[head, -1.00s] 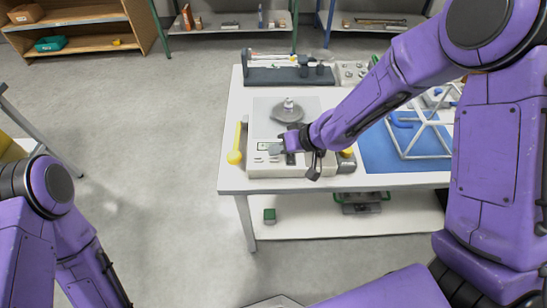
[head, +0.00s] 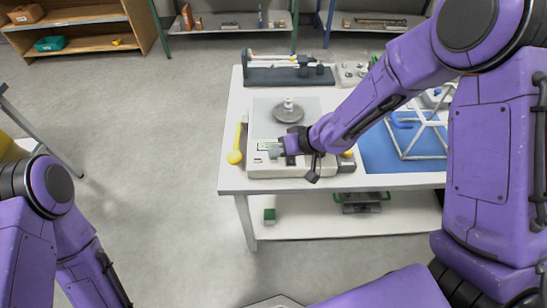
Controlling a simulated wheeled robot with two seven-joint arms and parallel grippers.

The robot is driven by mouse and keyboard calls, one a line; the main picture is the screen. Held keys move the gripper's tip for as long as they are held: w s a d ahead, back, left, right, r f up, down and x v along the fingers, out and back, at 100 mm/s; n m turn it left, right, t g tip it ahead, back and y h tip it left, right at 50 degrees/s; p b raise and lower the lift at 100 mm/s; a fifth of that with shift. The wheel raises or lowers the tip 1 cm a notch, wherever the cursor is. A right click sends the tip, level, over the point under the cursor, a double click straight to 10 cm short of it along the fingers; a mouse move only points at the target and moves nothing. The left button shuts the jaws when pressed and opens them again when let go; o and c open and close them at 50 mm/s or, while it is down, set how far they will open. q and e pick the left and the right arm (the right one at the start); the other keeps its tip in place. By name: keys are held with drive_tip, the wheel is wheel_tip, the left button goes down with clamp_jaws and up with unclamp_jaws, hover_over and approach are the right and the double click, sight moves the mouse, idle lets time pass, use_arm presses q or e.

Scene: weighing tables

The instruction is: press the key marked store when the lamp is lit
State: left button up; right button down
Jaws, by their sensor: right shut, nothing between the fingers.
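A pale weighing scale (head: 262,171) stands at the front left of the white table. Its round grey pan (head: 289,115) bears a small light-coloured weight (head: 288,103). A small greenish display (head: 266,145) shows on the scale's front panel. My right gripper (head: 275,153) is shut and empty, low over the front panel beside the display. I cannot tell whether it touches a key. The store key and the lamp cannot be made out; my gripper and wrist cover part of the panel. My left gripper is outside the view.
A yellow-ended rod (head: 235,157) lies along the scale's left side. A dark balance (head: 290,76) stands behind. A blue mat (head: 380,153) with a white frame (head: 425,140) lies to the right. A lower shelf (head: 310,222) holds a green block (head: 269,216).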

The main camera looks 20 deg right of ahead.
sight(277, 159)
drive_tip(key=shift+f, duration=0.4)
idle(0.8)
drive_tip(key=shift+r+p, duration=0.8)
drive_tip(key=shift+p, duration=0.35)
wheel_tip(277, 159, up, 5)
drive_tip(key=p, duration=0.6)
drive_tip(key=shift+r+p, duration=0.1)
drive_tip(key=shift+p, duration=0.2)
